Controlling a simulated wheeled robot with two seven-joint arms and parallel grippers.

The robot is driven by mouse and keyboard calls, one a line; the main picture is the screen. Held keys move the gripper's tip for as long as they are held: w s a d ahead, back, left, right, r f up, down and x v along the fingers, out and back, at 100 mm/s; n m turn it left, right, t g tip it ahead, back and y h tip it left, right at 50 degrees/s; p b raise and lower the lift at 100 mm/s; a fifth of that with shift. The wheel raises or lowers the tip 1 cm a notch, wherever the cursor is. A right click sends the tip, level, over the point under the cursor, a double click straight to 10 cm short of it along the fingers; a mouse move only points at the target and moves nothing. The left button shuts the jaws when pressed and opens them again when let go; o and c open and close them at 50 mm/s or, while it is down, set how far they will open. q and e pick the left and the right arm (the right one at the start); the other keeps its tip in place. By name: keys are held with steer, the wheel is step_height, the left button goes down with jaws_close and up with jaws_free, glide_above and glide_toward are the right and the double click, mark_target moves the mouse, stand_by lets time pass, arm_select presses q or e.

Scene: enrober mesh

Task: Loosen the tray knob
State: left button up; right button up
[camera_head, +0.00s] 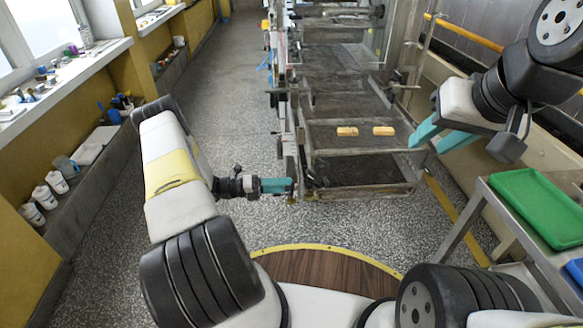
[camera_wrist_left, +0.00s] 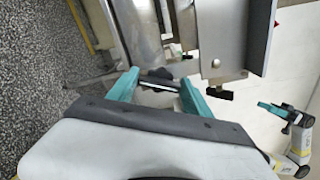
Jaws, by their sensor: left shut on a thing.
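My left gripper (camera_head: 277,186) reaches to the lower left front corner of the enrober frame. In the left wrist view its teal fingers (camera_wrist_left: 160,88) stand on both sides of the dark tray knob (camera_wrist_left: 158,75), shut on it. The knob sits beside grey metal plates; in the head view the fingers hide it. The enrober's low tray (camera_head: 365,190) is a dark box with a metal rim at the near end. My right gripper (camera_head: 428,138) is raised right of the enrober, its teal fingers apart and empty; it also shows in the left wrist view (camera_wrist_left: 275,110).
Two tan bars (camera_head: 347,131) (camera_head: 383,130) lie on the enrober mesh. A green tray (camera_head: 537,207) rests on a metal cart at the right, with blue items beside it. Shelves with white containers (camera_head: 45,197) line the left wall. The speckled floor (camera_head: 110,255) between is clear.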

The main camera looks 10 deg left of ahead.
arm_select(q)
steer(key=n, duration=0.5)
steer(key=shift+f, duration=0.15)
steer(key=shift+n, duration=0.3)
stand_by(0.3)
steer(key=o, duration=1.4)
steer(key=shift+c, duration=0.2)
steer(key=v, duration=0.8)
